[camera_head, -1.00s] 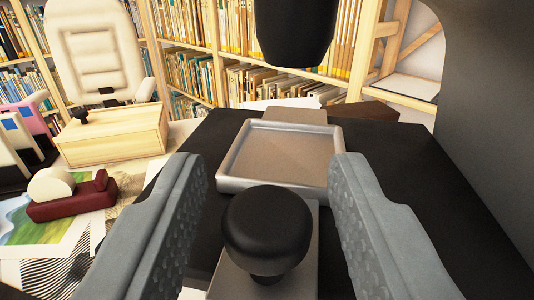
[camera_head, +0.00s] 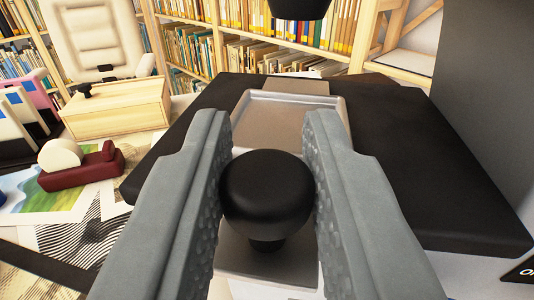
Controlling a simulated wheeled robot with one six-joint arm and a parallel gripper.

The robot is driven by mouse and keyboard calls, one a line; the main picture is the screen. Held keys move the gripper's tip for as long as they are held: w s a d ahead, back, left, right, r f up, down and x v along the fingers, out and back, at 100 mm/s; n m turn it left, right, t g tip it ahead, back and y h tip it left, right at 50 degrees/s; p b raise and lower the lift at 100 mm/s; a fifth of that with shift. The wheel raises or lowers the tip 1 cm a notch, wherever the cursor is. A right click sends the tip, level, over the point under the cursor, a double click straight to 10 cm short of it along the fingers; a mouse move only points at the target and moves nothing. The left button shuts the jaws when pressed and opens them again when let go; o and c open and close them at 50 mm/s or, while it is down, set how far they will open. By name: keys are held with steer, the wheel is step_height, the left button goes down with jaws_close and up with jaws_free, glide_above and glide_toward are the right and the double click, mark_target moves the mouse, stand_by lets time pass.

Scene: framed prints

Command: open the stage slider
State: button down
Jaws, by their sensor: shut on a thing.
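The stage slider shows as a flat metal plate (camera_head: 285,257) with a round black knob (camera_head: 266,192) standing up from its near end. The plate runs along the black base (camera_head: 412,170) under a shallow metal tray (camera_head: 290,106), and its far end shows behind the tray. My gripper (camera_head: 266,150) has its two grey fingers on either side of the knob, shut on it. The fingers hide parts of the plate and the tray's near corners.
A dark cylinder (camera_head: 298,8) hangs above the tray, and a dark upright column (camera_head: 483,120) stands at right. A wooden box (camera_head: 117,107), a maroon tape dispenser (camera_head: 80,167) and prints (camera_head: 75,240) lie at left. Bookshelves and a cream chair stand behind.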

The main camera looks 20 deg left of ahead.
steer(key=a+v, duration=0.1)
steer(key=v, duration=0.7)
steer(key=shift+s, duration=0.45)
steer(key=shift+a, duration=0.1)
steer(key=c, duration=1.3)
jaws_free()
steer(key=v, duration=1.7)
steer(key=shift+s, duration=0.2)
steer(key=shift+r, duration=0.1)
